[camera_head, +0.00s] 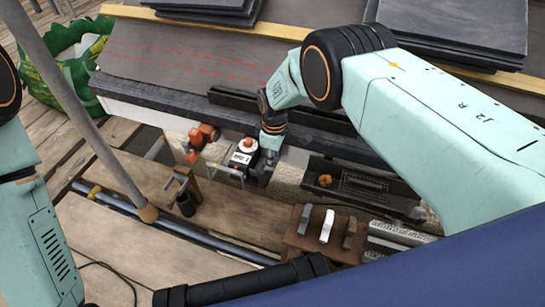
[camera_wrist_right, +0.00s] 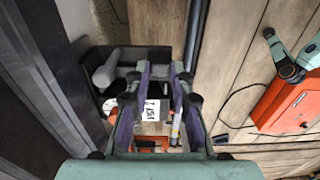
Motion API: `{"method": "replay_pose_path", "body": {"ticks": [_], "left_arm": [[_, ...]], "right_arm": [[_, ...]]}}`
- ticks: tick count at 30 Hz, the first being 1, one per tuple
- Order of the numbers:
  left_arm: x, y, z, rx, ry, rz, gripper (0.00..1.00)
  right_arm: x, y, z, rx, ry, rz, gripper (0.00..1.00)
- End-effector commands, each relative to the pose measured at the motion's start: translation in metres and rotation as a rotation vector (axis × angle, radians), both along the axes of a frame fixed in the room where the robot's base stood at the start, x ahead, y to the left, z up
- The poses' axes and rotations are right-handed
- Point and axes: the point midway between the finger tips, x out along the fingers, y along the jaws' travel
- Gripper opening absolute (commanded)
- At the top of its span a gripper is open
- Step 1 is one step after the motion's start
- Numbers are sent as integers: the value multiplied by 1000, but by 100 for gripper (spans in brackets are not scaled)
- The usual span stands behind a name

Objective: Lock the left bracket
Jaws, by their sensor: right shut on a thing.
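My right gripper (camera_head: 270,150) reaches down at the eave, just right of a small white box (camera_head: 242,158) with a label and a red-orange knob. In the right wrist view its fingers (camera_wrist_right: 163,78) are closed around part of a grey handle (camera_wrist_right: 108,72) with a short crossbar; the gripped part is mostly hidden between the pads. The white label (camera_wrist_right: 151,111) shows between the fingers below it. An orange fitting (camera_head: 200,135) sits farther left along the eave. I cannot tell whether the left bracket is locked. My left arm shows at the left edge, its gripper out of view.
A dark tray (camera_head: 362,183) with an orange knob lies right of the gripper. A wooden rack (camera_head: 320,246) holds grey metal pieces nearer. A tool cup (camera_head: 186,204) stands on the planks. Slates (camera_head: 465,25) are stacked upper right. A red case (camera_wrist_right: 290,105) lies on the planks.

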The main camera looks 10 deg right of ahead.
Motion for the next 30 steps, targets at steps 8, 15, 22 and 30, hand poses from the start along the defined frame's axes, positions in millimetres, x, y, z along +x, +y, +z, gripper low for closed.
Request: {"method": "replay_pose_path", "body": {"ticks": [8,15,22,30], "left_arm": [[0,0,26,0,0,0,40],[0,0,49,0,0,0,40],[0,0,72,0,0,0,40],[0,0,95,0,0,0,40]], "right_arm": [[-4,-6,1,81,-52,-4,0],[-8,-12,-3,171,-114,-6,0],[-11,-16,-6,259,-173,-7,0],[-14,-21,-12,356,-240,-5,0]]}}
